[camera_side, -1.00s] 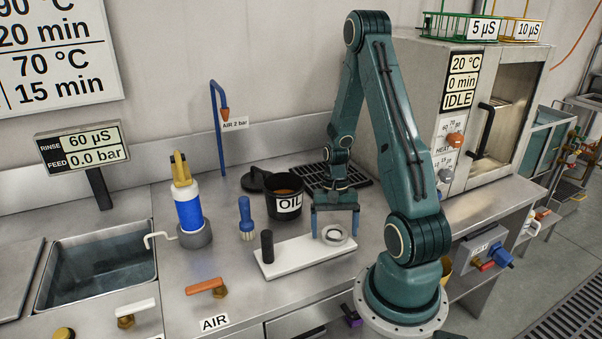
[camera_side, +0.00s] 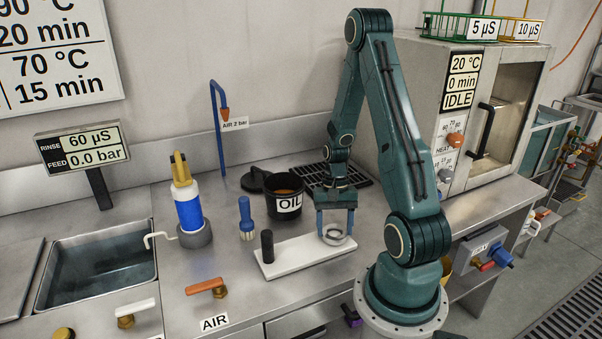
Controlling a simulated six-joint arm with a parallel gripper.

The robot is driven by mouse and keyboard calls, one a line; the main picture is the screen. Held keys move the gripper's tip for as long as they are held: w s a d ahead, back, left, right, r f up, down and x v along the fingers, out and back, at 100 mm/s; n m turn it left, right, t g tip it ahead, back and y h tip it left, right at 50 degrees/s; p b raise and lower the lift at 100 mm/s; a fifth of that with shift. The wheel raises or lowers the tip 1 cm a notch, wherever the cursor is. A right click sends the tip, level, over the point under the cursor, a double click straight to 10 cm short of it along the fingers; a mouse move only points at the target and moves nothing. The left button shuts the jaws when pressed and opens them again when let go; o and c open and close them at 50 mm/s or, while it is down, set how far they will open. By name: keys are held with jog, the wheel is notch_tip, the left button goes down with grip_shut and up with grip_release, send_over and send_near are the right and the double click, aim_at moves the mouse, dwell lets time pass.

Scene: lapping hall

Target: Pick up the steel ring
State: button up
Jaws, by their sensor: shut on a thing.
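The steel ring (camera_side: 335,240) is a small bright round ring at the right end of a white rectangular plate (camera_side: 290,262) on the steel bench. My gripper (camera_side: 335,232) points down over it, with its blue fingers on either side of the ring. The fingers are shut on the ring. The ring is at the plate's surface or very near it; I cannot tell whether there is a gap below it.
A black knob (camera_side: 267,246) stands at the plate's left end. Behind are a blue-handled brush (camera_side: 246,217) and the black OIL pot (camera_side: 289,206). A blue-and-white bottle (camera_side: 188,207) stands left, near the sink (camera_side: 97,268). The oven (camera_side: 462,110) is at back right.

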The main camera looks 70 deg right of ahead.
notch_tip(320, 180, up, 20)
jog(key=shift+f, duration=0.2)
dwell(0.5)
dwell(0.5)
jog(key=w+d+f, duration=0.3)
jog(key=w+d, duration=0.1)
jog(key=w, duration=0.5)
jog(key=w+d+f, duration=0.3)
jog(key=w+d, duration=0.2)
jog(key=w, duration=0.4)
jog(key=shift+w, duration=0.25)
jog(key=shift+d+f, duration=0.1)
jog(key=shift+f, duration=0.15)
